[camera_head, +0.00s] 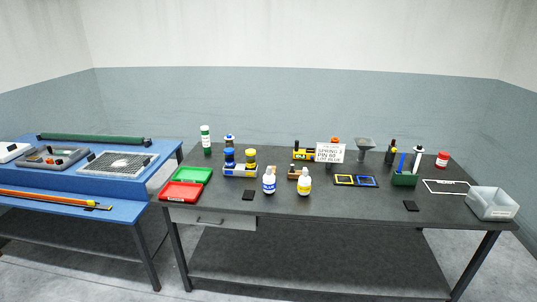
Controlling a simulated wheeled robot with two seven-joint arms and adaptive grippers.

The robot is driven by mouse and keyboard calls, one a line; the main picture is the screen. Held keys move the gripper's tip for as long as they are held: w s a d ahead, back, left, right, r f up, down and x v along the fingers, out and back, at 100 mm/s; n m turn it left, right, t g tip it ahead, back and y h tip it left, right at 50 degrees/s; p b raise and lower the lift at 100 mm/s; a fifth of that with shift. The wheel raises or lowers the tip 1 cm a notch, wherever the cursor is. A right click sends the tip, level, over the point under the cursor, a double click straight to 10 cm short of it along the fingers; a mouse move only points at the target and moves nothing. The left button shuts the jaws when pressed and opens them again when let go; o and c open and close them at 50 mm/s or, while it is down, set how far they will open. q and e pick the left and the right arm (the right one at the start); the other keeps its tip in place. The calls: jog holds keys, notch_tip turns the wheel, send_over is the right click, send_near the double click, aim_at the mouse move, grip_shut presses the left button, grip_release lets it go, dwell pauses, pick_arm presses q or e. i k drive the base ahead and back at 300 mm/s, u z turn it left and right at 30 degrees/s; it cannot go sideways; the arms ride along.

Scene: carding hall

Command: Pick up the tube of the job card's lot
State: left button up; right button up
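The job card (330,153) stands at the back middle of the dark table; its small print seems to read "SPRING", "PIN" and, on the last line, "LOT BLUE". A pale holder (240,172) left of the card bears short cylinders with blue (229,158) and yellow (250,157) colouring. In front stand a white bottle with a blue label (269,184) and a white bottle with a yellow label (304,186). Which of these is the tube I cannot tell for sure. Neither gripper is in view.
Green (193,175) and red (181,192) trays lie at the table's left. A yellow frame (344,185) and a blue frame (367,187) lie right of centre. The front middle is mostly clear.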

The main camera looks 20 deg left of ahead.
aim_at(230, 163)
jog(key=i, duration=1.65)
jog(key=u, duration=1.1)
jog(key=i, duration=0.9)
jog(key=u, duration=1.05)
